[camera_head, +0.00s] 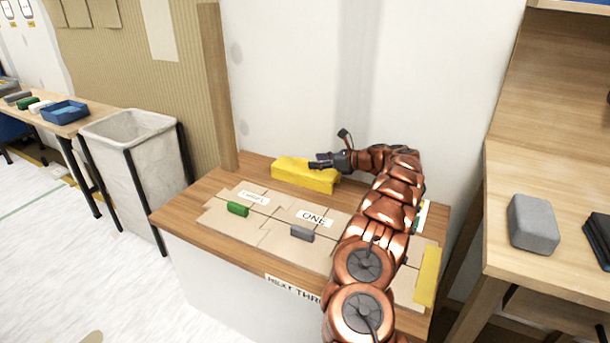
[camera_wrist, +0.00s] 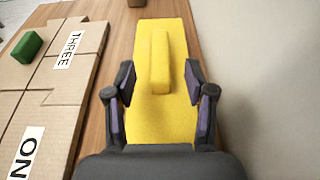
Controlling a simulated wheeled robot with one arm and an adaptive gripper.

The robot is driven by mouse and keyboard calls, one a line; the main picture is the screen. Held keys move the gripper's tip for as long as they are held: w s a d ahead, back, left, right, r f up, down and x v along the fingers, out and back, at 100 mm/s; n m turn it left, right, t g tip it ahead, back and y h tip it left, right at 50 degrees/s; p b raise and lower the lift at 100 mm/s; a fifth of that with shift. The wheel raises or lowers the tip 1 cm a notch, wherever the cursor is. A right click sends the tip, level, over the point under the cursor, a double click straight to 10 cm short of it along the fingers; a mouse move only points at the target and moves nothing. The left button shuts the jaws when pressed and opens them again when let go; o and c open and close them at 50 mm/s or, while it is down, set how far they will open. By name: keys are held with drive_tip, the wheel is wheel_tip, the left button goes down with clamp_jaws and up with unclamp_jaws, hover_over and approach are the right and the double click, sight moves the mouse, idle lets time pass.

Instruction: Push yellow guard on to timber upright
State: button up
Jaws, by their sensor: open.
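The yellow guard (camera_head: 304,175) lies at the back of the wooden table, along the wall. In the wrist view the yellow guard (camera_wrist: 145,45) is a long flat piece with a raised rib along its middle. The timber upright (camera_head: 217,90) stands at the table's back left corner, beyond the guard's left end. A small brown piece at the top edge of the wrist view (camera_wrist: 137,3) looks like its foot. My gripper (camera_head: 320,161) is over the guard's right end. In the wrist view my gripper (camera_wrist: 158,105) is open, one finger on each side of the guard; contact is unclear.
Cardboard pieces (camera_head: 275,225) with labels cover the table front, with a green block (camera_head: 238,209) and a grey block (camera_head: 302,233) on them. A yellow strip (camera_head: 427,275) lies at the right. The white wall (camera_head: 290,70) stands close behind the guard.

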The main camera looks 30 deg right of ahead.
sight(308, 161)
drive_tip(key=b+x, duration=0.2)
drive_tip(key=x, duration=0.2)
drive_tip(key=shift+f, duration=0.15)
drive_tip(key=shift+w+a, duration=0.35)
drive_tip(key=shift+w, duration=0.25)
clamp_jaws()
